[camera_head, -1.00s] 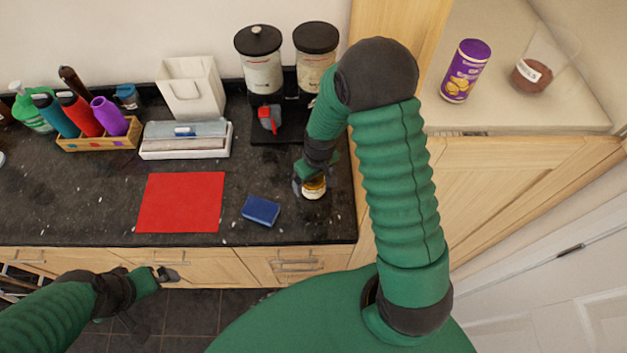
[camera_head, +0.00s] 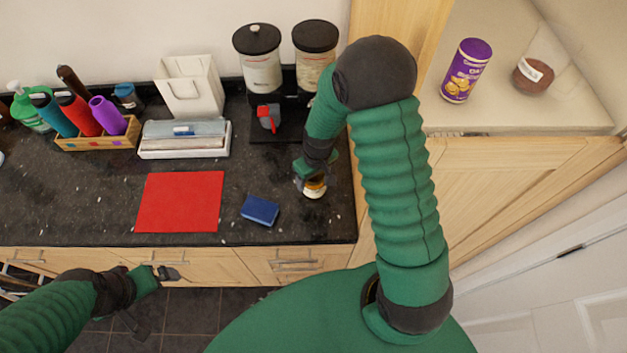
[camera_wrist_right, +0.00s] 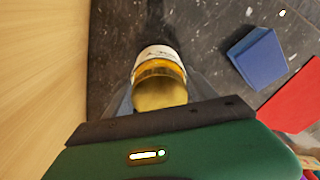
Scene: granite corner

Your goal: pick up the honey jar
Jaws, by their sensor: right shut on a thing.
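The honey jar (camera_head: 314,189) is small, with golden contents and a white label, at the right end of the dark counter. It also shows in the right wrist view (camera_wrist_right: 159,82), between the fingers. My right gripper (camera_head: 305,182) is shut on the jar; its fingers are partly hidden by the jar and the gripper body. I cannot tell whether the jar touches the counter. My left gripper (camera_head: 170,273) is in front of the counter's front edge, low and away from the jar; its fingers are too small to read.
A blue sponge (camera_head: 260,210) and a red mat (camera_head: 180,202) lie left of the jar. Behind stand a dispenser with two canisters (camera_head: 259,70), a white box (camera_head: 193,90) and a bottle crate (camera_head: 98,138). A wooden cabinet (camera_head: 500,190) borders the right side.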

